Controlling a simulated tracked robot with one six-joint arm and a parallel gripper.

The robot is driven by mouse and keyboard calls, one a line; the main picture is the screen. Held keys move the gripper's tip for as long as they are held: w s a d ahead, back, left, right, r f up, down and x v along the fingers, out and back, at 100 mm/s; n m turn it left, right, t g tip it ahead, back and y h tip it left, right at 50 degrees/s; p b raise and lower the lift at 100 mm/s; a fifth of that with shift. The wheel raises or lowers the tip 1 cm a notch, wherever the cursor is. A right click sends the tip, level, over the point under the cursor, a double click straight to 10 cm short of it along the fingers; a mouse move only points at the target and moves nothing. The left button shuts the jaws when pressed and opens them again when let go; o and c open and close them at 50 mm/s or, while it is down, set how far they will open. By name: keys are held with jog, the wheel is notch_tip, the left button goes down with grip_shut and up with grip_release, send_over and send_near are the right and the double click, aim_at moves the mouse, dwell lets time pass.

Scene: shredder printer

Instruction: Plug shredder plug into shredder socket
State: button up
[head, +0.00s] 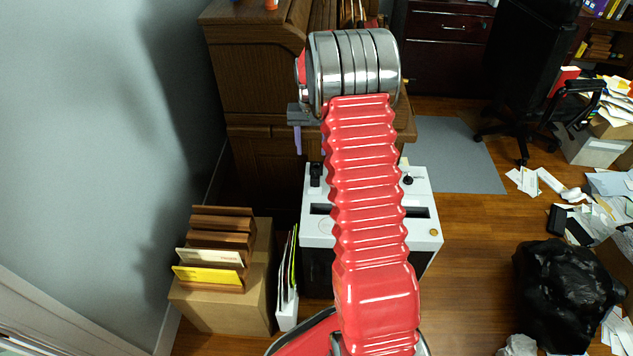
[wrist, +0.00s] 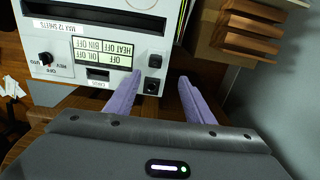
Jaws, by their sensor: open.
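The white shredder (head: 372,236) stands on the floor below my arm, and its labelled top (wrist: 70,52) shows upside down in the wrist view. Two small black square pieces, one (wrist: 155,61) above the other (wrist: 151,86), sit at the panel's edge. I cannot tell for sure which is the plug and which the socket. The same black spot (head: 315,176) shows at the shredder's back left corner in the head view. My gripper (wrist: 160,77) is open, its purple fingers on either side of the lower black piece, with nothing held. It also shows in the head view (head: 310,143).
A wooden cabinet (head: 250,75) stands behind the shredder. A cardboard box (head: 222,300) with brown folders is at the left by the grey wall. A black bag (head: 565,295) and scattered papers lie at the right. Wooden floor (head: 470,265) is clear right of the shredder.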

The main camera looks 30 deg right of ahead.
jog(key=shift+w+d+f, duration=0.15)
jog(key=shift+d+f, duration=0.5)
jog(key=shift+f, duration=0.35)
send_over(315, 177)
notch_tip(315, 177, down, 8)
jog(key=shift+a, duration=0.1)
jog(key=shift+f, duration=0.3)
jog(key=shift+f, duration=2.6)
